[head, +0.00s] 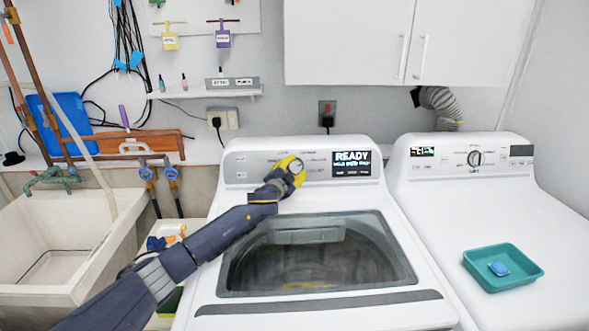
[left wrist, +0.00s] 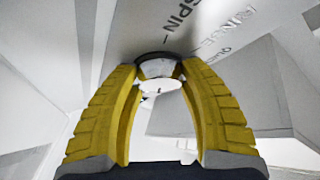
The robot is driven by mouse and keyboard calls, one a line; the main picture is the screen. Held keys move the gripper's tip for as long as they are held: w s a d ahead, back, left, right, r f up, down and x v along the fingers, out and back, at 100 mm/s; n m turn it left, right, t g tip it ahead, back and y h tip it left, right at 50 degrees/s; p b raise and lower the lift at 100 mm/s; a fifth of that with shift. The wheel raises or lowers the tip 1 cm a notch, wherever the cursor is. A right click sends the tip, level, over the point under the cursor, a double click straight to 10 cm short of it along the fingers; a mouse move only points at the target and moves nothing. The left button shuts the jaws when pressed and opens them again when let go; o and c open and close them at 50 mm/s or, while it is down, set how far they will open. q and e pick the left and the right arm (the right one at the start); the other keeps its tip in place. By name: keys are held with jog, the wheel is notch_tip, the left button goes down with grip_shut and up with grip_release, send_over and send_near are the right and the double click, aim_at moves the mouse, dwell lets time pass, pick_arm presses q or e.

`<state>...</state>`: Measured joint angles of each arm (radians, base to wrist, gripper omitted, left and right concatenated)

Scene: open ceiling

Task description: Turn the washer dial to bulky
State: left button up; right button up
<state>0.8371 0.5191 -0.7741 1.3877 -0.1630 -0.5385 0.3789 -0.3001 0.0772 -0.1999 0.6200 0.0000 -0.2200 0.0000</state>
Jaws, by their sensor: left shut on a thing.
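The washer (head: 258,202) stands in the middle of the head view, with its control panel (head: 240,162) along the back. The washer dial (head: 297,166) is a round silver knob left of the panel's display. My left gripper (head: 291,164) is at the panel, its yellow fingers shut around the dial. In the left wrist view, the yellow fingers (left wrist: 160,85) close on the silver dial (left wrist: 158,68), with printed words such as SPIN and RINSE beside it. My right gripper is not in view.
The display (head: 351,164) reads READY. A dryer (head: 520,190) on the right has its own dial (head: 474,158) and a teal tray (head: 502,281) with a blue item. A sink (head: 60,240) stands left. A shelf (head: 205,94) and white cabinets (head: 370,40) are above.

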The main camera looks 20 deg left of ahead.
pick_arm(q)
jog(key=c, duration=0.3)
jog(key=shift+c, duration=0.3)
jog(key=shift+m, duration=0.3)
jog(key=m, duration=0.1)
jog(key=m+g, duration=0.1)
jog(key=m+g+h, duration=0.1)
jog(key=shift+a+r+m, duration=0.1)
jog(key=shift+r+m, duration=0.15)
jog(key=shift+m, duration=0.15)
jog(key=m+g, duration=0.2)
jog(key=m, duration=0.2)
jog(key=shift+g, duration=0.3)
jog(key=shift+m, duration=0.4)
jog(key=o, duration=1.3)
jog(key=shift+f, duration=0.1)
